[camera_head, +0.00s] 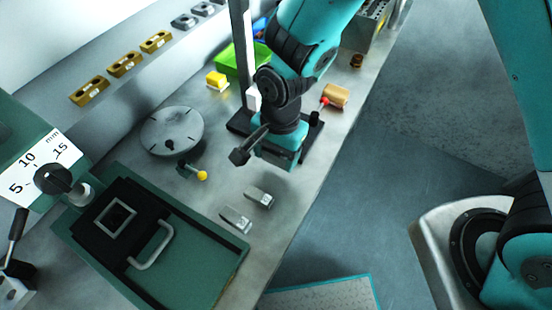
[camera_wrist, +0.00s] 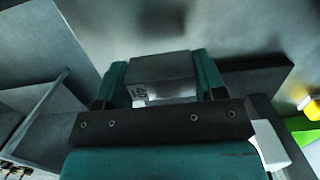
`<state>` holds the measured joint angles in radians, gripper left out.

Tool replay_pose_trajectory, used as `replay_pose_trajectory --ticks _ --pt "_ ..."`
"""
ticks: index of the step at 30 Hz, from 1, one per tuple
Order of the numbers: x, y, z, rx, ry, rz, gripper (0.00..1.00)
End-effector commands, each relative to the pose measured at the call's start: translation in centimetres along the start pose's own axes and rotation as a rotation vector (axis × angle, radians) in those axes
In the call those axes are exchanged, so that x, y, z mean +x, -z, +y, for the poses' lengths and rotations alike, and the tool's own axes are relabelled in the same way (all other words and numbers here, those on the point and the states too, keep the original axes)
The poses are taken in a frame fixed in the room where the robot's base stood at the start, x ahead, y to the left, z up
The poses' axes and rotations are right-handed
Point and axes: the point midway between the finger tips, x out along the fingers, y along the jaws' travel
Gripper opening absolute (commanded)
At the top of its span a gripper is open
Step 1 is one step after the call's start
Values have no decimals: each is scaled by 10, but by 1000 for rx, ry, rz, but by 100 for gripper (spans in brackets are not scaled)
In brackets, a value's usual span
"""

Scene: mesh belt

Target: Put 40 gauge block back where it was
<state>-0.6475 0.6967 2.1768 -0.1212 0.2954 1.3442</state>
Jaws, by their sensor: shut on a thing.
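The 40 gauge block (camera_wrist: 163,66) is a grey block with a "40" label, seen in the wrist view between the two teal fingers of my gripper (camera_wrist: 160,78). The fingers are shut on its sides. In the head view my gripper (camera_head: 280,156) is over the bench, in front of the stand's dark base; the held block is hidden there. Two other small grey blocks, one (camera_head: 259,197) and another (camera_head: 235,219), lie on the bench nearer the green plate. Their markings are too small to read.
An upright post (camera_head: 241,45) rises from a dark base close behind my gripper. A round grey disc (camera_head: 172,131), a yellow-knobbed piece (camera_head: 201,175) and a green fixture with a handle (camera_head: 190,270) are to the left. A wooden mallet-like piece (camera_head: 335,96) lies right.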

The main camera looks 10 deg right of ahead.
Motion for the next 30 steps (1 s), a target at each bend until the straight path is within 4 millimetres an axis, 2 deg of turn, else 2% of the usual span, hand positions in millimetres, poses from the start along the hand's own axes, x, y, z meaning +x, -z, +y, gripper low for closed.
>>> replay_pose_trajectory --ticks 3,6,18,19,22,30 --pt "18 2 1 0 -5 -1 19" --pt "28 3 1 0 -4 -1 19" --pt "34 4 0 0 -1 0 19" --pt "35 4 0 0 -2 0 66" --pt "34 4 0 0 -2 0 89" --pt "33 4 0 0 -2 0 89"
